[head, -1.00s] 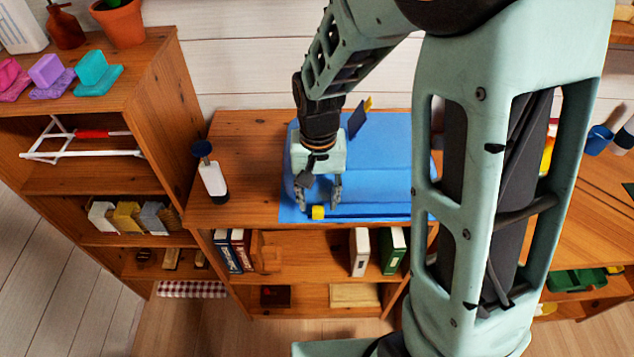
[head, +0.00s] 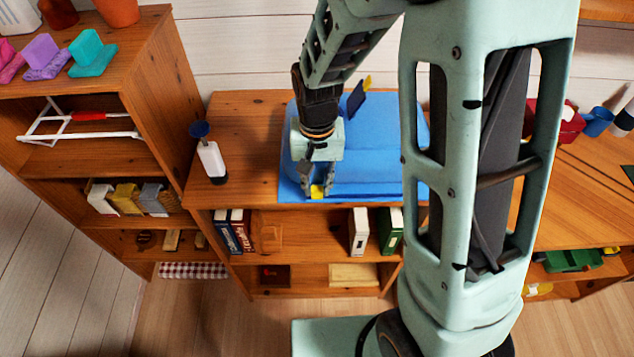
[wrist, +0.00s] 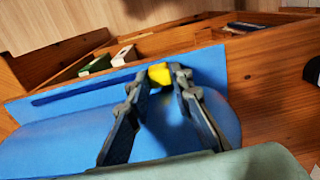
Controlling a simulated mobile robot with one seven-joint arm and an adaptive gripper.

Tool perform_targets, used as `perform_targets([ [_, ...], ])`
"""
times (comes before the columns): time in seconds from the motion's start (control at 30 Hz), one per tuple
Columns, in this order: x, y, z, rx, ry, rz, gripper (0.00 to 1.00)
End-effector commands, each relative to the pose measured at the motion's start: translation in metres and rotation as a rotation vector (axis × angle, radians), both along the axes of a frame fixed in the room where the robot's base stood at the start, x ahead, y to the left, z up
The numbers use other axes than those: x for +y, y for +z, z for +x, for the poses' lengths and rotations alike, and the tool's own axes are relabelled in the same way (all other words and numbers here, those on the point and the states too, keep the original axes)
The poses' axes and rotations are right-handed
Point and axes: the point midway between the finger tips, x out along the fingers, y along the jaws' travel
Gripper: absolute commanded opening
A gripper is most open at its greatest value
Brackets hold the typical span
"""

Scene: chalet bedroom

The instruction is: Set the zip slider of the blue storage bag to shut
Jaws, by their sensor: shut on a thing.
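The blue storage bag (head: 378,168) lies on the wooden cabinet top, its flat zip edge towards the front. It also shows in the wrist view (wrist: 60,133), with a dark zip line running along that edge. The yellow zip slider (head: 317,191) sits near the left part of the front edge in the head view. In the wrist view the slider (wrist: 160,73) is between my fingertips, to the right of the dark line. My gripper (head: 318,187) is shut on the slider from above. My arm hides the bag's right part in the head view.
A white bottle with a dark blue top (head: 208,157) stands left of the bag on the cabinet top (head: 245,125). Binders (head: 390,230) stand on the shelf below. A taller shelf (head: 145,60) rises at the left. A dark blue piece (head: 356,99) stands behind my wrist.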

Motion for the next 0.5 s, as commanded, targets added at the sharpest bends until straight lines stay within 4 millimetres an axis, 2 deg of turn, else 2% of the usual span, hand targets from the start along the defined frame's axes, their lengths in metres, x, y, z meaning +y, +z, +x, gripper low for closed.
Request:
perform_targets([
  [0.27, -0.005, 0.000, 0.000, -0.001, -0.001, 0.000, 0.00],
  [0.37, -0.017, 0.000, 0.000, 0.000, -0.005, 0.000, 0.00],
  [0.5, -0.046, -0.001, -0.001, -0.001, -0.008, 0.000, 0.00],
])
